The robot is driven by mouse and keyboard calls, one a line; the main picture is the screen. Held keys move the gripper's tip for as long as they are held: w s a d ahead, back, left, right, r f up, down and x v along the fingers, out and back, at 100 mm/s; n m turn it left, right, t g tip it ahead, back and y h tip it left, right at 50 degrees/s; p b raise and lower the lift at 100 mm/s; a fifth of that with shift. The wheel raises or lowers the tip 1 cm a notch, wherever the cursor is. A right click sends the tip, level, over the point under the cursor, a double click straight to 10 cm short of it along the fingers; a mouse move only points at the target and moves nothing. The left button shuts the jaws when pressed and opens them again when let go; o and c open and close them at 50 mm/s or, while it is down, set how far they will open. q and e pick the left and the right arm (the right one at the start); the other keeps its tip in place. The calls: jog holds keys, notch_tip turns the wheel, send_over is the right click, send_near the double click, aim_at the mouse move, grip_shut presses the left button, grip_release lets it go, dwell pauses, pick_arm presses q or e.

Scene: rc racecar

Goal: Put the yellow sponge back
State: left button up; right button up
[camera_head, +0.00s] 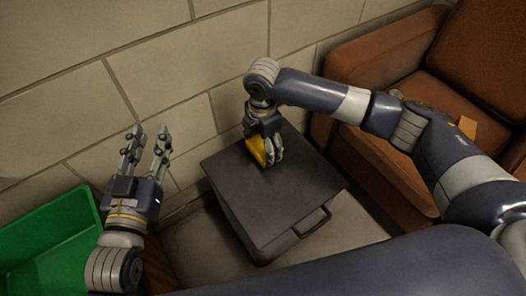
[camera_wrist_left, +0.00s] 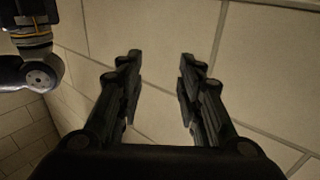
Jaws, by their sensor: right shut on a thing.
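The yellow sponge (camera_head: 257,149) is in my right gripper (camera_head: 270,160), low over the dark flat lid of a box, in the head view. The gripper's fingers hide part of the sponge. I cannot tell whether the sponge touches the lid. My left gripper (camera_head: 148,140) is open and empty, raised in front of the block wall at the left. In the left wrist view its two fingers (camera_wrist_left: 158,90) stand wide apart with only wall between them.
The dark box (camera_head: 287,205) with a side handle stands on a pale surface (camera_head: 195,245). A green bin (camera_head: 50,240) is at the lower left. A brown leather armchair (camera_head: 375,50) with an orange-tan object (camera_head: 457,110) on it is at the right. A block wall (camera_head: 170,70) closes off the back.

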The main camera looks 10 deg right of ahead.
notch_tip(320, 180, down, 3)
jog(key=shift+r+b, duration=0.1)
jog(key=shift+b, duration=0.5)
jog(key=o, duration=0.9)
pick_arm(q)
notch_tip(320, 180, up, 7)
jog(key=t+h, duration=0.1)
jog(key=t, duration=0.2)
jog(key=shift+s+d+t+h, duration=0.35)
jog(key=shift+s+t+h, duration=0.05)
jog(key=shift+s, duration=0.05)
pick_arm(e)
jog(key=shift+o, duration=0.2)
pick_arm(q)
jog(key=shift+f, duration=0.1)
